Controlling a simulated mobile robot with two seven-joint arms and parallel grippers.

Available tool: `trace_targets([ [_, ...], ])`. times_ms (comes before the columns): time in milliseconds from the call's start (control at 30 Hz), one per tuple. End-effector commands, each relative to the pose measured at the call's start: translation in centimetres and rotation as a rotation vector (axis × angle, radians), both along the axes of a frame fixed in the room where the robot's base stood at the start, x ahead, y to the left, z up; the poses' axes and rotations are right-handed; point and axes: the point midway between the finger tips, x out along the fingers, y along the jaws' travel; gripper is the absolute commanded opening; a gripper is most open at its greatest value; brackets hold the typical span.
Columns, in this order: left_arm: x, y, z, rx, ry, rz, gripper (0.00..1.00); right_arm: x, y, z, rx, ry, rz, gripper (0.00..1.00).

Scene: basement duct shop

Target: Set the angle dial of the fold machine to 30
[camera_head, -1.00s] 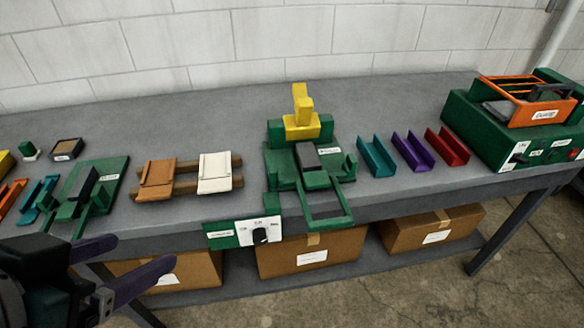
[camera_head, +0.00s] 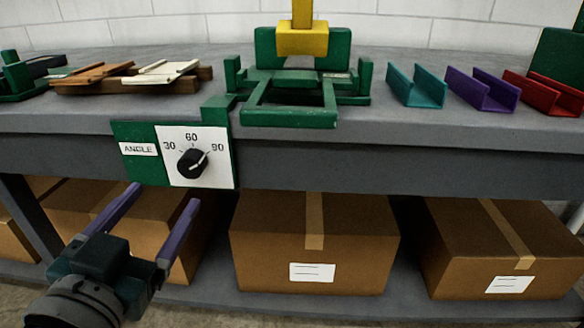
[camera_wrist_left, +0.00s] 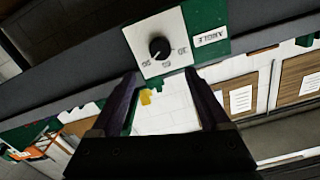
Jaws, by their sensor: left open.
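The fold machine (camera_head: 290,117) is green with a yellow upper part and stands at the table's front edge. Its angle panel (camera_head: 178,180) hangs on the front edge, with a white plate marked 30, 60 and 90. The black dial (camera_head: 191,165) has a white pointer line toward 90. The dial also shows in the left wrist view (camera_wrist_left: 159,47), where the panel appears upside down. My left gripper (camera_head: 165,196) is open and empty, just below the panel, apart from the dial. Its two purple fingers show in the left wrist view (camera_wrist_left: 161,74). My right gripper is out of view.
Teal (camera_head: 415,88), purple (camera_head: 482,91) and red (camera_head: 545,93) channels lie right of the machine on the grey table (camera_head: 400,130). Wooden pieces (camera_head: 130,82) lie to its left. Cardboard boxes (camera_head: 262,240) fill the shelf below. Space before the dial looks clear.

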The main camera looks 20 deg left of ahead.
Motion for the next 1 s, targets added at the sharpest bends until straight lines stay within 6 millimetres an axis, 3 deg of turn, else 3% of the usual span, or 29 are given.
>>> trace_targets([
  [33,0.0,0.2,-1.2,0.005,-0.011,0.009,0.79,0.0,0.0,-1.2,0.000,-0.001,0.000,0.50],
  [267,1.3,0.8,-1.0,0.010,-0.028,0.021,0.79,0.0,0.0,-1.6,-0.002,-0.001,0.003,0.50],
  [700,8.6,2.6,-1.1,0.011,-0.025,0.019,0.79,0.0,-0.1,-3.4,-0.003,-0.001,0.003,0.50],
  [1000,9.5,2.9,-1.0,0.010,-0.022,0.020,0.79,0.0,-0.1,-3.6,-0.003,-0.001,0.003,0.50],
])
